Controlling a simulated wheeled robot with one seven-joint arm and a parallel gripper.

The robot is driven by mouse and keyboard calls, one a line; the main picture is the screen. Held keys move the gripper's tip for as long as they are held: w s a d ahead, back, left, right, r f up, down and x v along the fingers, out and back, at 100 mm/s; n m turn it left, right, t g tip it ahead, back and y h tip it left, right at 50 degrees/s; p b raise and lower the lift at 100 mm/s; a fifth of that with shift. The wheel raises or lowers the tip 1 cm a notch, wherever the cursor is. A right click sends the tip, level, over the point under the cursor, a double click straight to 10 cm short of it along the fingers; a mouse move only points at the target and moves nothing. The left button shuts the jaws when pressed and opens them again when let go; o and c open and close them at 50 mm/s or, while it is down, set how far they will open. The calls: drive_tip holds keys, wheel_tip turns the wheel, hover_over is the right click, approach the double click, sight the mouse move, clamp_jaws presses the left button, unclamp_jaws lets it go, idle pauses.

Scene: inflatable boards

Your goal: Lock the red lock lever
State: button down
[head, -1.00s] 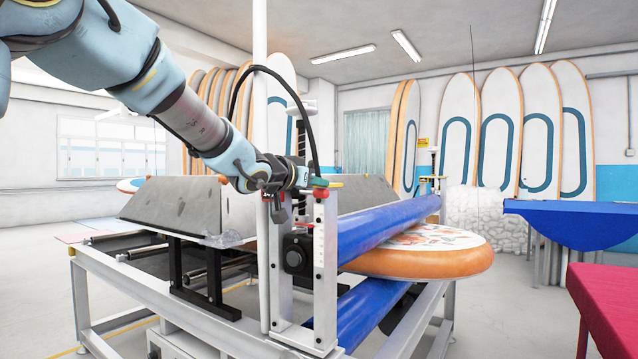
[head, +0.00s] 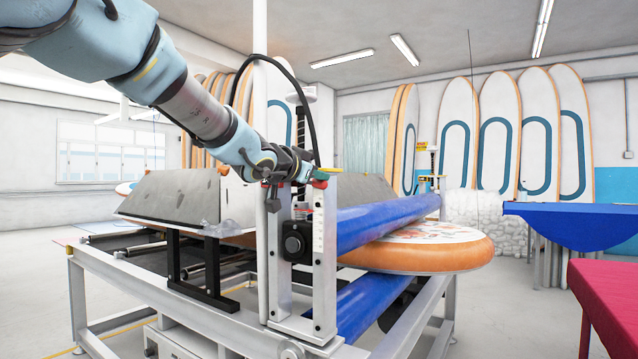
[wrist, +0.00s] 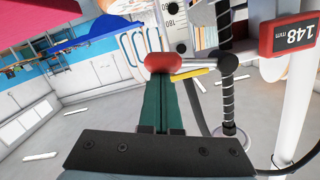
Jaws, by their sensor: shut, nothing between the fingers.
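The red lock lever's round knob (wrist: 163,65) sits right at my fingertips in the wrist view. A metal rod runs from it to a black joint (wrist: 228,62) on the right. In the head view the red knob (head: 320,184) shows at the top of the white post. My gripper (wrist: 162,80) has its green fingers shut together, with nothing between them. The tips are against or just short of the knob; I cannot tell whether they touch. In the head view my gripper (head: 308,176) is beside the knob, partly hidden by its own links.
A yellow piece (wrist: 192,75) lies beside the rod. A spring-wrapped shaft (wrist: 227,100) and a red 148 mm display (wrist: 290,36) stand close on the right. Blue rollers (head: 390,218) hold an orange-edged board (head: 440,257). A red table (head: 605,295) stands at right.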

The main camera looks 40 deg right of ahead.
drive_tip(key=f+m+b, duration=0.2)
drive_tip(key=b, duration=0.1)
drive_tip(key=w+f+m+t+b, duration=0.1)
drive_tip(key=m+b, duration=0.1)
drive_tip(key=b, duration=0.2)
drive_tip(key=f+m+b, duration=0.2)
drive_tip(key=b, duration=0.1)
drive_tip(key=shift+w+a+f+m+b, duration=0.2)
drive_tip(key=shift+w+f+m+b, duration=0.05)
drive_tip(key=shift+f+m+b, duration=0.1)
drive_tip(key=m+b, duration=0.1)
drive_tip(key=w+f+m+b, duration=0.1)
drive_tip(key=m+b, duration=0.1)
drive_tip(key=b, duration=0.1)
drive_tip(key=shift+w+a+f+t+h, duration=0.25)
drive_tip(key=shift+w+t+h, duration=0.05)
drive_tip(key=shift+w+t, duration=0.1)
drive_tip(key=shift+w+a+f+m+b, duration=0.15)
drive_tip(key=shift+w+m+b, duration=0.35)
drive_tip(key=shift+m+b, duration=0.4)
drive_tip(key=shift+w+a+f+m+b, duration=0.15)
drive_tip(key=shift+w+m+b, duration=0.4)
drive_tip(key=shift+m, duration=0.5)
